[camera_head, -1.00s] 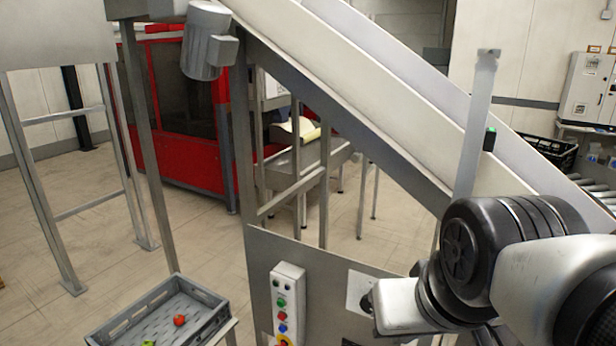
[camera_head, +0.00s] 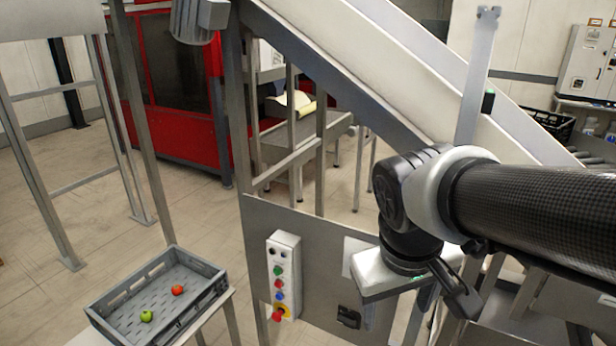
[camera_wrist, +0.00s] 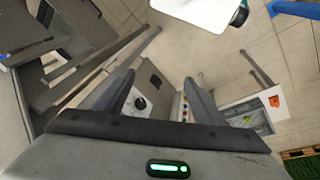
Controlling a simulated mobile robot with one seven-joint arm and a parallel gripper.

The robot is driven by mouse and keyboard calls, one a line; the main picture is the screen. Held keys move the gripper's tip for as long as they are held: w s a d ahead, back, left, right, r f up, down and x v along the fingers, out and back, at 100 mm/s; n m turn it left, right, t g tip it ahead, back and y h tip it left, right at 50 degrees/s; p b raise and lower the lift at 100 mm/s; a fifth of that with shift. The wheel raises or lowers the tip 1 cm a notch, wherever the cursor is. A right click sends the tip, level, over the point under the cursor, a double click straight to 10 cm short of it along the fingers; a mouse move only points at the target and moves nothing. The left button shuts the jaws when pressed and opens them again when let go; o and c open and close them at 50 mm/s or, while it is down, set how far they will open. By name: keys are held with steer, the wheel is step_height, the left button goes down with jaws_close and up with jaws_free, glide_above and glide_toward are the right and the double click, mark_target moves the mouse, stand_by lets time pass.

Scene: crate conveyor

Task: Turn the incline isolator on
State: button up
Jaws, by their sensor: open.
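A black switch (camera_head: 348,317), which looks like the isolator, is on the grey metal panel (camera_head: 325,262) below the incline conveyor. In the wrist view a round black knob (camera_wrist: 140,103) on the panel shows between my fingers. Its handle direction is too small to tell. My gripper (camera_wrist: 158,78) is open and empty, apart from the knob. In the head view my gripper (camera_head: 415,303) hangs to the right of the switch, in front of the panel.
A pale control box (camera_head: 283,275) with coloured buttons is left of the switch. A grey crate (camera_head: 110,312) with a red and a green fruit stands at the lower left. The incline conveyor (camera_head: 400,75) and its upright (camera_head: 480,75) rise behind my arm.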

steer(key=shift+o, duration=0.3)
steer(key=w+d+f+n+g+h+b, duration=0.1)
steer(key=w+f+n+h, duration=0.4)
steer(key=f, duration=0.9)
steer(key=g+b, duration=0.1)
steer(key=b, duration=0.1)
steer(key=shift+w+g+b, duration=0.2)
steer(key=shift+g+b, duration=0.15)
steer(key=shift+g, duration=0.05)
steer(key=n+t+h+b, duration=0.3)
steer(key=n+t+b, duration=0.6)
steer(key=n+t, duration=1.05)
glide_toward(345, 324)
steer(key=w+d+r+n+g, duration=0.1)
steer(key=w, duration=0.1)
steer(key=w+d+r+n+g, duration=0.1)
steer(key=w, duration=0.2)
steer(key=w+d+r+n+g+b, duration=0.1)
steer(key=w+g, duration=0.1)
steer(key=shift+w+d, duration=0.4)
steer(key=shift+c, duration=0.4)
steer(key=c, duration=1)
